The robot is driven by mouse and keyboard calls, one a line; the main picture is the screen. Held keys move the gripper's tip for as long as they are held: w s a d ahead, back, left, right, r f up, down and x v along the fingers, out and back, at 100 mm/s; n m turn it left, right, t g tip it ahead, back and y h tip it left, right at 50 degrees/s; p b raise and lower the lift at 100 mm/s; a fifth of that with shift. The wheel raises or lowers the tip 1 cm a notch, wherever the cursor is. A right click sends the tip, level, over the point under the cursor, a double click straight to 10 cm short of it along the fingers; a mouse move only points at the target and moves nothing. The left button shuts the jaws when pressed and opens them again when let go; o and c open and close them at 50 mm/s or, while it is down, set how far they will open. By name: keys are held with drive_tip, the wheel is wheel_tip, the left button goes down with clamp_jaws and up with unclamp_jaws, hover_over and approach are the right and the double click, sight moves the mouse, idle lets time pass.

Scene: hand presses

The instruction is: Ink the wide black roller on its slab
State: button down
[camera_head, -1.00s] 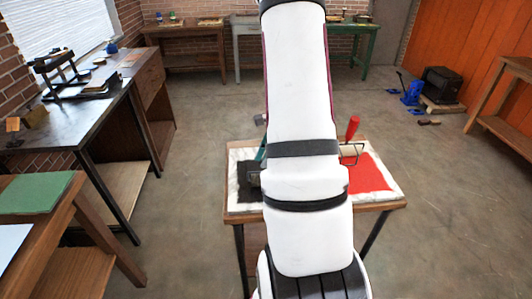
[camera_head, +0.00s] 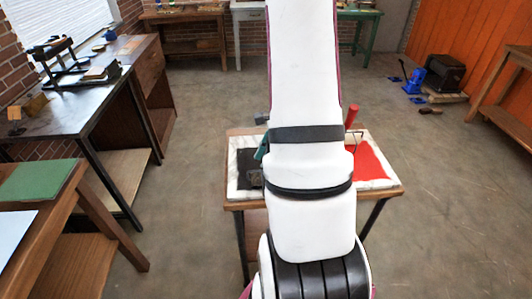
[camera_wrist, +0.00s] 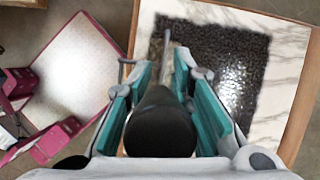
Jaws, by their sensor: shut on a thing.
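My gripper (camera_wrist: 166,72) has teal fingers shut on the dark handle (camera_wrist: 160,122) of a roller, which points toward the camera in the wrist view. A grey metal part (camera_wrist: 167,52) shows beyond the fingertips; the roller's drum is mostly hidden, so I cannot tell whether it touches the ink. The black ink patch (camera_wrist: 228,68) lies on a white marbled slab (camera_wrist: 292,45), beside and beyond the fingers. In the head view the black ink (camera_head: 249,171) shows left of my arm, and a bit of teal gripper (camera_head: 261,152) is visible.
A red ink patch (camera_head: 372,162) and a red-handled roller (camera_head: 352,117) are on the table's right side. A dark worktable (camera_head: 65,118) stands left, with a green mat (camera_head: 38,182) on a nearer table.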

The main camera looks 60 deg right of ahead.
drive_tip(key=shift+r, duration=0.1)
drive_tip(key=shift+r+p, duration=1.55)
drive_tip(key=shift+r, duration=0.9)
